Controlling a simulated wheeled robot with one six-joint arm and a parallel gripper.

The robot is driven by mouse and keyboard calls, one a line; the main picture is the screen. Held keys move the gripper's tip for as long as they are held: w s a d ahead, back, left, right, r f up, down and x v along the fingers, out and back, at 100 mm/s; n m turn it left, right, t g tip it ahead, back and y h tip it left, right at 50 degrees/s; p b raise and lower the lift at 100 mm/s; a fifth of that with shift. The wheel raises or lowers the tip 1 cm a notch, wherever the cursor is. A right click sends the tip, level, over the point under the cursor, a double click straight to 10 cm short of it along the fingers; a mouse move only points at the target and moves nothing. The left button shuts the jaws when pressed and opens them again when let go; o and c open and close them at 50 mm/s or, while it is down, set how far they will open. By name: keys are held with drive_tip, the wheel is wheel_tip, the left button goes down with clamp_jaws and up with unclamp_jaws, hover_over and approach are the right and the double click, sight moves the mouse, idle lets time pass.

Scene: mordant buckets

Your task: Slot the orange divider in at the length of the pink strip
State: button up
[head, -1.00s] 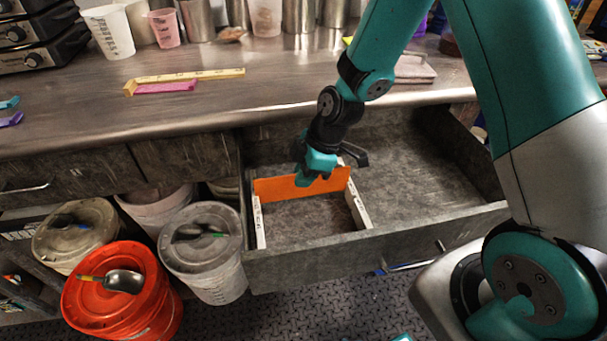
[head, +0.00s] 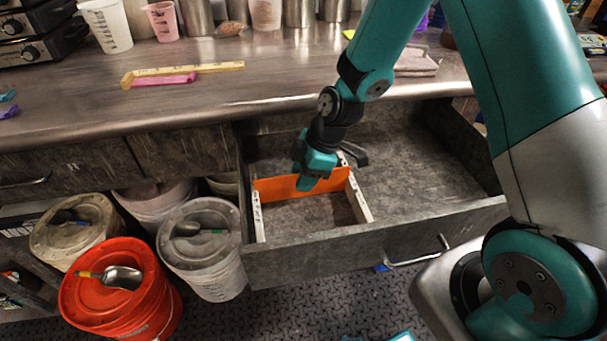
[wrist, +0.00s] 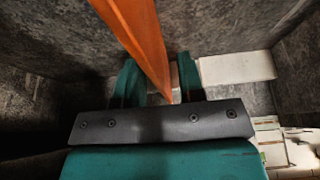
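The orange divider (head: 275,187) stands across the open drawer, between the left white marked rail (head: 259,222) and the right white marked rail (head: 360,207). Part of the right rail shows behind it. My gripper (head: 308,183) is at the divider's top edge near its middle. In the wrist view my gripper (wrist: 160,82) has its fingers apart, with the orange divider (wrist: 143,40) between them and a gap on the right finger's side. Whether the divider's lower edge is fully seated is hidden. The pink strip (head: 163,80) lies on the counter along a yellow ruler (head: 190,70).
The drawer's front wall (head: 350,252) and side walls surround the rails. The right part of the drawer floor (head: 430,175) is bare. Cups and metal vessels stand at the back of the counter. An orange-red bucket (head: 115,310) and several pale buckets stand left of the drawer.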

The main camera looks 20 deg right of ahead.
drive_tip(key=shift+r, duration=0.1)
drive_tip(key=p+v, duration=0.2)
drive_tip(key=v, duration=1.5)
drive_tip(key=shift+r, duration=0.1)
